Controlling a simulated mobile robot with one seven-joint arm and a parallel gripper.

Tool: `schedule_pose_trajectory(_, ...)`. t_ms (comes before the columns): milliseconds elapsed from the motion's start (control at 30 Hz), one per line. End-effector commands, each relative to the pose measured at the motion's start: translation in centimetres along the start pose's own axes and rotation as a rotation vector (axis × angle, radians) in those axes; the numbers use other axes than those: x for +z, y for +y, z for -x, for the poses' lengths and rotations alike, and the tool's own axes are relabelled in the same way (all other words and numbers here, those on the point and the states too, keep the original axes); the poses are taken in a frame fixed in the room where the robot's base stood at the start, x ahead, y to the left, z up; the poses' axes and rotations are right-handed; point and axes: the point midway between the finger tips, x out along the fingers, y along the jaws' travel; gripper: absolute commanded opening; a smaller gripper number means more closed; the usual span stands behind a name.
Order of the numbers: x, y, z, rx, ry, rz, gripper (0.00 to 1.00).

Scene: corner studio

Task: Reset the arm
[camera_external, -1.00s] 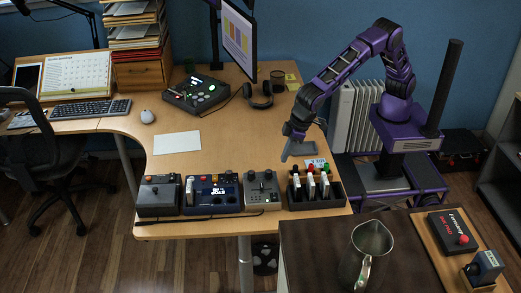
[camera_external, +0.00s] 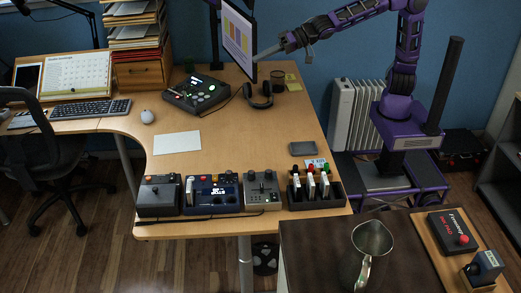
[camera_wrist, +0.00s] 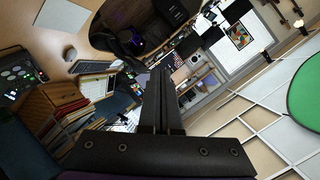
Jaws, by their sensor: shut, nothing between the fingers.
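My purple arm (camera_external: 408,50) rises from its base and reaches left, high above the desk (camera_external: 230,145). My gripper (camera_external: 262,54) is at the right side of the monitor (camera_external: 239,38) in the external view; whether it touches the monitor I cannot tell. In the wrist view my gripper (camera_wrist: 160,80) has its fingers together, with nothing between them, and points out over the room.
A small dark grey pad (camera_external: 303,148) lies on the desk's right part. Headphones (camera_external: 259,95), a dark cup (camera_external: 277,76) and a control box (camera_external: 197,93) sit near the monitor. Several switch boxes (camera_external: 212,194) line the front edge. A metal pitcher (camera_external: 368,255) stands on the dark counter.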

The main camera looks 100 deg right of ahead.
Motion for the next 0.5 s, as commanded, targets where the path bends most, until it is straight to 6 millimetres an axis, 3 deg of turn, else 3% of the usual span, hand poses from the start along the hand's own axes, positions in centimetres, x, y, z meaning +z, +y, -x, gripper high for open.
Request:
schedule_pose_trajectory(200, -3.8, 2.1, 2.0, -0.126, 0.017, -0.204, 0.0)
schedule_pose_trajectory(500, -5.9, 6.1, 3.5, -0.226, -0.009, -0.426, 0.0)
